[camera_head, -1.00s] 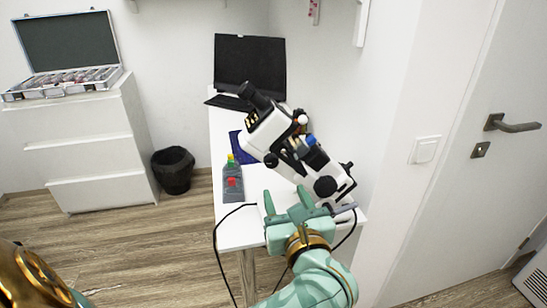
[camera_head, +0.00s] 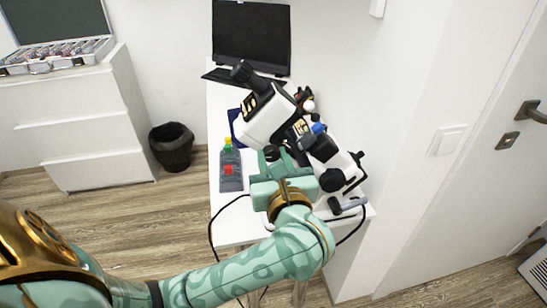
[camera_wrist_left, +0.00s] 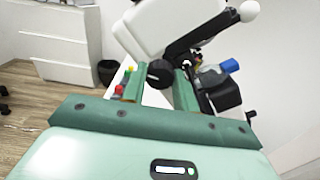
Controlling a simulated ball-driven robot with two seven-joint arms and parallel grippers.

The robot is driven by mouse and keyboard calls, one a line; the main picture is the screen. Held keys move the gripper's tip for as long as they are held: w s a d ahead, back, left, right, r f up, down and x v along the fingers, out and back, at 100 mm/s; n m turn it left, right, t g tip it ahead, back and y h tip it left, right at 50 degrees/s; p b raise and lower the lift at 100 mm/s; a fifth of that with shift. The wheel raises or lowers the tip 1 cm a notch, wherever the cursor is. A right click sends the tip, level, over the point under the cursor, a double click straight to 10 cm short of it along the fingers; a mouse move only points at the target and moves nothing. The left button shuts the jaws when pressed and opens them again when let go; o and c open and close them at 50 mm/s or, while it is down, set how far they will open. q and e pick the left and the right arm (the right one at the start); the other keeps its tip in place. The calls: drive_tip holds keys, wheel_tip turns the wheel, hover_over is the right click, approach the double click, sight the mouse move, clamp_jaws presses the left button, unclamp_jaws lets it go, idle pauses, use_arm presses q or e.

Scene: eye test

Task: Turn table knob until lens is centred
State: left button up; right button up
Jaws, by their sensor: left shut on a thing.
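A white and black eye-test instrument (camera_head: 265,117) stands tilted in the view on the white table. It has a black eyepiece end, a blue knob (camera_head: 318,128) and a larger black knob (camera_head: 332,180). My left gripper (camera_head: 282,155) reaches its near side. In the left wrist view, a round black knob (camera_wrist_left: 160,73) sits between the two green fingers of my left gripper (camera_wrist_left: 157,80), which is shut on it. The knob also shows in the head view (camera_head: 271,153), partly behind a finger. I cannot make out the lens. My right gripper is not in view.
A black monitor (camera_head: 251,36) stands behind. Dark cables hang at the front edge. A wall and door are close on the right; a bin (camera_head: 171,147) stands left.

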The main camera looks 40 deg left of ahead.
use_arm(q)
drive_tip(key=shift+c, duration=0.8)
drive_tip(key=shift+r+m+p, duration=0.25)
drive_tip(key=shift+m+p, duration=0.35)
drive_tip(key=shift+p, duration=0.35)
drive_tip(key=shift+m+p, duration=0.3)
drive_tip(key=shift+p, duration=0.05)
drive_tip(key=shift+f, duration=0.3)
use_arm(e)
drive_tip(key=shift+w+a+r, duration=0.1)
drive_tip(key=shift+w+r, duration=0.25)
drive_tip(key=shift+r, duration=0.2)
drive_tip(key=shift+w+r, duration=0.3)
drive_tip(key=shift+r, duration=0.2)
use_arm(q)
drive_tip(key=o, duration=1)
drive_tip(key=shift+c, duration=0.2)
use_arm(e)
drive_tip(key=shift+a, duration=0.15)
use_arm(q)
drive_tip(key=shift+d, duration=0.1)
